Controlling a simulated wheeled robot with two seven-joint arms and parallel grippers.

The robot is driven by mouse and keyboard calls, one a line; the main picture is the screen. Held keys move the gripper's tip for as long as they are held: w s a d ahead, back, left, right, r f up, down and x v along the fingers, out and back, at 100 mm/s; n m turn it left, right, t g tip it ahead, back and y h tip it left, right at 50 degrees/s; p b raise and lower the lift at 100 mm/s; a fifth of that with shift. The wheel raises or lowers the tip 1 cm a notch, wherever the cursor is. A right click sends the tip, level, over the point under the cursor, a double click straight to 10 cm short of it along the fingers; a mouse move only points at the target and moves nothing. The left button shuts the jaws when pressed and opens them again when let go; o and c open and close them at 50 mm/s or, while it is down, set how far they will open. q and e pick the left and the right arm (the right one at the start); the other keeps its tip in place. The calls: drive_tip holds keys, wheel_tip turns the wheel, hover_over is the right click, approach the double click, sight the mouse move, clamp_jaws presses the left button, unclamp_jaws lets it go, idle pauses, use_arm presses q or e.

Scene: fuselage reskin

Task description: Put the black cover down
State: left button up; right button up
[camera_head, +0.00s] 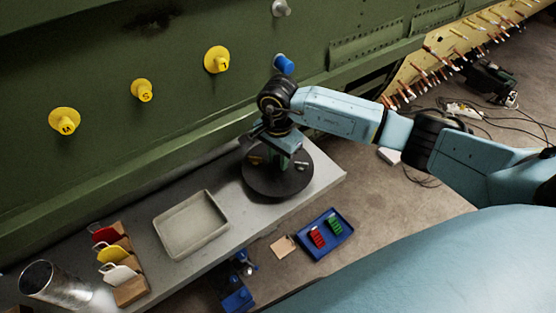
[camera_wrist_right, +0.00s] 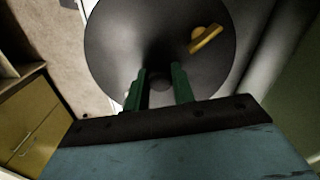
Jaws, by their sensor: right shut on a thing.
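The black cover (camera_head: 278,182) is a round dark disc at the right end of the grey bench. It also shows in the right wrist view (camera_wrist_right: 115,45), with a yellow piece (camera_wrist_right: 205,38) on its face. My right gripper (camera_head: 277,160) points down over the disc's middle. In the wrist view its green fingers (camera_wrist_right: 160,85) are on either side of a small dark knob at the disc's centre, and it is shut on the cover. I cannot tell whether the disc touches the bench or hangs just above it. My left gripper is out of view.
The grey bench (camera_head: 232,258) carries a shallow tray (camera_head: 191,224), coloured cups or tags (camera_head: 112,250) and a metal cylinder (camera_head: 55,285). A green wall with yellow knobs (camera_head: 217,60) rises behind. A blue tray (camera_head: 325,234) sits lower, in front.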

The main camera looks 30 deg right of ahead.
sight(278, 157)
drive_tip(key=shift+f, duration=0.95)
drive_tip(key=o, duration=1)
wheel_tip(278, 157, up, 12)
drive_tip(key=shift+r+b, duration=0.1)
drive_tip(key=shift+b, duration=0.85)
